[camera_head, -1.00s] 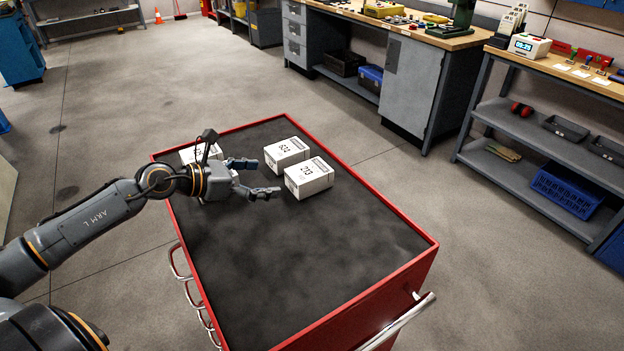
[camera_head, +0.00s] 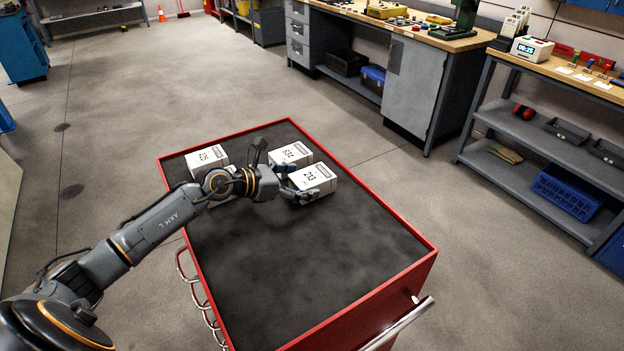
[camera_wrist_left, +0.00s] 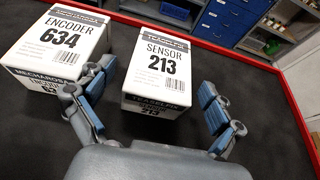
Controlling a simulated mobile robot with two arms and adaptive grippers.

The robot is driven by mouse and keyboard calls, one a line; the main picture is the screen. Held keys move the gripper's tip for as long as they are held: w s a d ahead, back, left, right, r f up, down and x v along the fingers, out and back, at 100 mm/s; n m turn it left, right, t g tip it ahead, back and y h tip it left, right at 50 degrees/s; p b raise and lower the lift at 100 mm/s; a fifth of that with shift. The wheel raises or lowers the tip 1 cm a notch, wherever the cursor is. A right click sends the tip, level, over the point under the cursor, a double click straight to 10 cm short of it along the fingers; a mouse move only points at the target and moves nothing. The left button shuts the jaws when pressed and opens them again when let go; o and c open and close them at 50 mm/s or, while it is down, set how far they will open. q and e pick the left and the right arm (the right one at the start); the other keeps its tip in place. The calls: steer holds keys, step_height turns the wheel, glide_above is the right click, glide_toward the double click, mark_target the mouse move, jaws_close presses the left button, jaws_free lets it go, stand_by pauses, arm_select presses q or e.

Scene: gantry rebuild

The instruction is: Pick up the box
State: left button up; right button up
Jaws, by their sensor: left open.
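A white box labelled SENSOR 213 (camera_head: 316,177) lies on the dark top of the red cart. In the left wrist view the box (camera_wrist_left: 158,68) sits ahead of my palm, between the two fingers. A second white box, ENCODER 634 (camera_head: 291,153), stands beside it; it fills the upper left of the wrist view (camera_wrist_left: 58,45). My left gripper (camera_head: 280,172) is open and empty, low at the near end of box 213. Its left finger overlaps the edge of box 634 in the wrist view; I cannot tell whether it touches. My right gripper is not in view.
A third white box (camera_head: 207,158) lies left on the cart, partly behind my left arm. The red cart rim (camera_head: 388,268) borders the top, whose near part is clear. A workbench (camera_head: 420,90) and a shelf unit (camera_head: 530,130) stand beyond, across open floor.

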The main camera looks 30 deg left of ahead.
mark_target(318, 176)
arm_select(q)
steer(key=shift+x, duration=1.5)
steer(key=shift+r, duration=0.1)
steer(key=c, duration=1.5)
steer(key=shift+o, duration=0.2)
